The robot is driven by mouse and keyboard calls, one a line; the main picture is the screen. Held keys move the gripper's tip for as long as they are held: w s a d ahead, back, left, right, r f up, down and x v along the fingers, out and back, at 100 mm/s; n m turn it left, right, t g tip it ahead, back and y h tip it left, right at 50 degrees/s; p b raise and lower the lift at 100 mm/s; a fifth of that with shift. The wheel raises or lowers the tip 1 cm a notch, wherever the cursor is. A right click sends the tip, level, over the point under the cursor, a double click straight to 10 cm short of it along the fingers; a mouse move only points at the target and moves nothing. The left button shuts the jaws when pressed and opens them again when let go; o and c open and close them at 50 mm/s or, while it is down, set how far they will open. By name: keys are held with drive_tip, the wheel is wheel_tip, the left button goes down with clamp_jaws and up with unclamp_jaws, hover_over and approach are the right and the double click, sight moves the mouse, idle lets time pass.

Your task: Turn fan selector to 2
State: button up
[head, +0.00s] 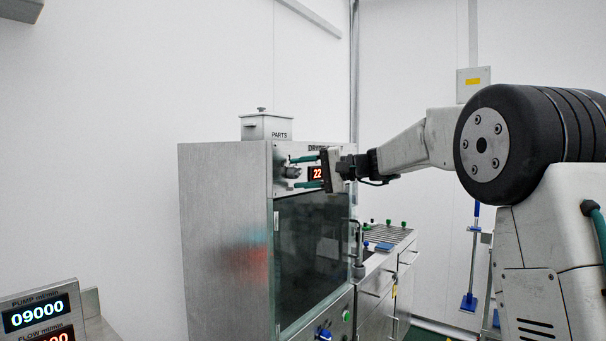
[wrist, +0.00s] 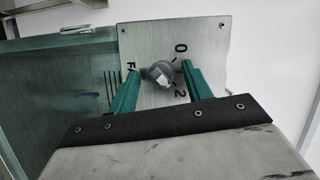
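The fan selector is a round grey knob (wrist: 160,72) on a brushed metal plate (wrist: 211,32) in the wrist view. The figures 0 and 2 show beside it, and a label starting "FA" is partly hidden by a finger. I cannot tell clearly where the knob points. My gripper (wrist: 160,67) is open, with one teal finger on each side of the knob and visible gaps between. In the head view the knob (head: 292,171) sits at the upper front of the steel dryer cabinet (head: 225,240), with my gripper (head: 299,173) in front of it.
A red display (head: 317,173) reading 22 sits right of the knob, partly hidden by my gripper. A glass door (head: 312,245) fills the cabinet front below. A PARTS box (head: 266,127) stands on top. A pump readout (head: 38,313) is at lower left.

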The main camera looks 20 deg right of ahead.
drive_tip(key=v, duration=0.7)
drive_tip(key=shift+s+d, duration=0.2)
drive_tip(key=shift+d, duration=0.15)
drive_tip(key=s+a+f+g+h, duration=0.3)
drive_tip(key=s+f+g+h, duration=0.2)
drive_tip(key=s+f, duration=0.9)
drive_tip(key=s+f+n+g+h, duration=0.1)
drive_tip(key=s+f+h, duration=0.3)
drive_tip(key=s, duration=1.1)
drive_tip(key=s+a+f+n+g+h, duration=0.1)
drive_tip(key=s+f+n+h, duration=0.2)
drive_tip(key=s, duration=1.3)
wheel_tip(320, 180, down, 6)
drive_tip(key=shift+r+n+h, duration=0.2)
drive_tip(key=shift+n+h, duration=0.1)
drive_tip(key=shift+h, duration=0.7)
